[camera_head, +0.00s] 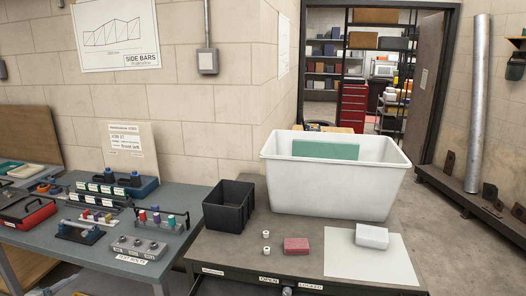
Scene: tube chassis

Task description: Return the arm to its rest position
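Neither of my arms nor grippers shows in the head view. No part of a gripper is visible over the work surfaces. The cart top (222,252) in front holds a large white tub (330,192) with a green panel (325,150) in it. A black open bin (229,206) stands left of the tub. A red block (296,246), a white block (371,236) on a pale sheet (365,262) and two small white pieces (266,242) lie at the front.
A blue-grey table (105,250) at left carries racks, a grey block with knobs (138,247) and a red-black case (27,213). A wall stands behind. A doorway with shelves and a red cabinet (352,107) opens at the back. A metal pipe (478,105) stands at right.

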